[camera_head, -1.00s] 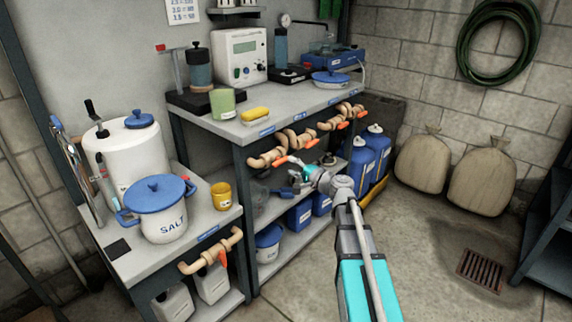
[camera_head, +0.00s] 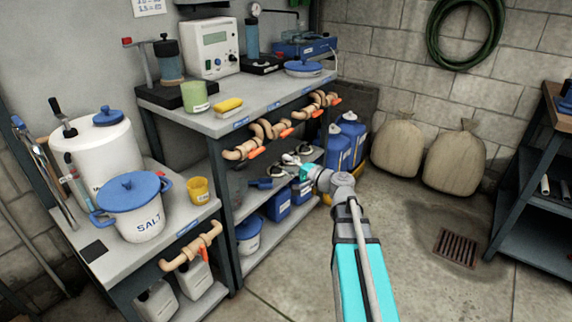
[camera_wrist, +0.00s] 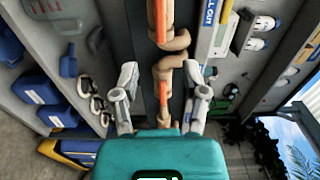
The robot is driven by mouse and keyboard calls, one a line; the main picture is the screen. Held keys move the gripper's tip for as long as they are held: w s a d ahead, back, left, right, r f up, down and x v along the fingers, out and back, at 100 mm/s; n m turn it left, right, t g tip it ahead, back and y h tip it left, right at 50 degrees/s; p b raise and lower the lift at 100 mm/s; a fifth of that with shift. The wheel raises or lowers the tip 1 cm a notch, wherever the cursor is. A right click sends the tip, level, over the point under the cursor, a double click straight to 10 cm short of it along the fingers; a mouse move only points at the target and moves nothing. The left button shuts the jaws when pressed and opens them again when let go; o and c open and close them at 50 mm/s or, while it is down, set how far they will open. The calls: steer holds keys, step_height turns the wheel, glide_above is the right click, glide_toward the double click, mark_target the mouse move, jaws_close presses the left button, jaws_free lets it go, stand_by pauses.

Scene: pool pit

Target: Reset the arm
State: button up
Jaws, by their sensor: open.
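My gripper (camera_wrist: 160,98) is open and empty in the wrist view, its two grey fingers spread apart at the left and right. Tan pipes with orange handles (camera_wrist: 165,70) run behind the gap between the fingers, and no contact shows. In the head view my arm reaches from the bottom centre towards the bench, and my gripper (camera_head: 292,160) is in front of the bench's lower shelf, below the pipes (camera_head: 270,130). The fingertips are small and hard to make out there.
The workbench (camera_head: 205,122) carries a green cup, a yellow sponge and instruments. A lower stand at left holds a SALT pot (camera_head: 135,205) and a yellow cup (camera_head: 198,190). Blue canisters (camera_head: 340,147) stand close behind my gripper. The floor at right, around the drain grate (camera_head: 455,247), is clear.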

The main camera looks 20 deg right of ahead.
steer(key=s+a+f+n+g+h, duration=0.1)
steer(key=s+a+f+n+g, duration=0.6)
steer(key=a+f, duration=0.3)
steer(key=s+d+f+n+g+h, duration=0.1)
steer(key=s+f+n+g+h, duration=0.1)
steer(key=s+f+g+h, duration=0.3)
steer(key=s+d+f+n+g+h, duration=0.1)
steer(key=s+f+n+g+h, duration=0.15)
steer(key=s+h, duration=0.4)
step_height(320, 180, up, 32)
steer(key=y+p, duration=0.2)
steer(key=p, duration=3.1)
steer(key=shift+s+m, duration=0.45)
